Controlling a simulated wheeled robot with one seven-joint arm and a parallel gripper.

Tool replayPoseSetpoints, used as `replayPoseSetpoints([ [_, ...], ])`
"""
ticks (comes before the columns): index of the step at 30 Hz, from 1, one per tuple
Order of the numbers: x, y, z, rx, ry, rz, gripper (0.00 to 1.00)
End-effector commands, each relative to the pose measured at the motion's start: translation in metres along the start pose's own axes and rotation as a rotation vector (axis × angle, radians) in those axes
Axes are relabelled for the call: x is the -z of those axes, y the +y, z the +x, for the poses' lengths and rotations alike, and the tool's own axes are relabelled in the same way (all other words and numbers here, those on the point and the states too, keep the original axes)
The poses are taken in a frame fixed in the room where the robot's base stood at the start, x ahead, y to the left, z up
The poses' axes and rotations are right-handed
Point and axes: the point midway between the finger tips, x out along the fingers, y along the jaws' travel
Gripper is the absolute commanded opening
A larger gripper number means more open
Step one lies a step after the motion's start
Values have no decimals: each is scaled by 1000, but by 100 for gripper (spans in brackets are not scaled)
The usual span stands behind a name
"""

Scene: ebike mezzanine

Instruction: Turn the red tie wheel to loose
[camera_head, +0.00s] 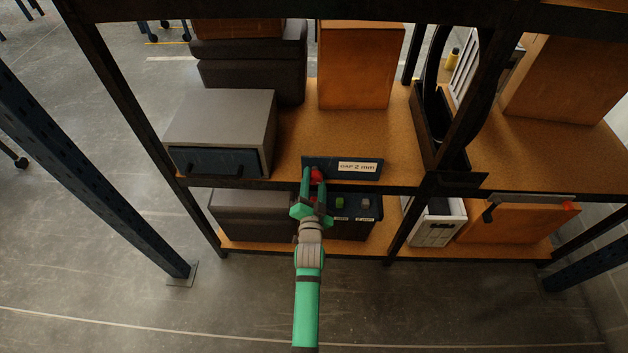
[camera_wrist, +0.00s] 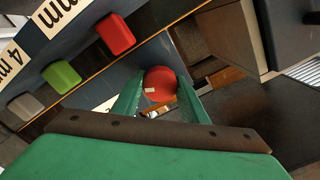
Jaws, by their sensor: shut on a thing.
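The red tie wheel (camera_wrist: 160,84) is a round red knob with a small pale mark near its edge. In the head view the wheel (camera_head: 317,174) shows at the front of a dark blue panel (camera_head: 343,176) labelled "GAP 2 mm". My gripper (camera_wrist: 157,92) has one green finger on each side of the wheel and is shut on it. In the head view my gripper (camera_head: 315,184) reaches up to the shelf from below and partly hides the wheel. I cannot read the wheel's setting.
A dark bin with a red block (camera_wrist: 115,33), a green block (camera_wrist: 61,74) and a grey block (camera_wrist: 25,106) sits just below. A grey box with a blue drawer (camera_head: 216,162) stands left of the panel. Dark rack posts (camera_head: 412,212) flank the shelf.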

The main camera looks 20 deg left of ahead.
Motion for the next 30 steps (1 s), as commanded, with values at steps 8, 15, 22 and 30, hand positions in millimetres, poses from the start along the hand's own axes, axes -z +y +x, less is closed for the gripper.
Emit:
replayPoseSetpoints([
  [8,-2,1,-1,-3,-2,265,17],
  [15,-2,1,-1,-3,-3,493,17],
  [22,-3,0,-1,-4,-3,710,17],
  [30,-2,0,-1,-4,-3,936,17],
])
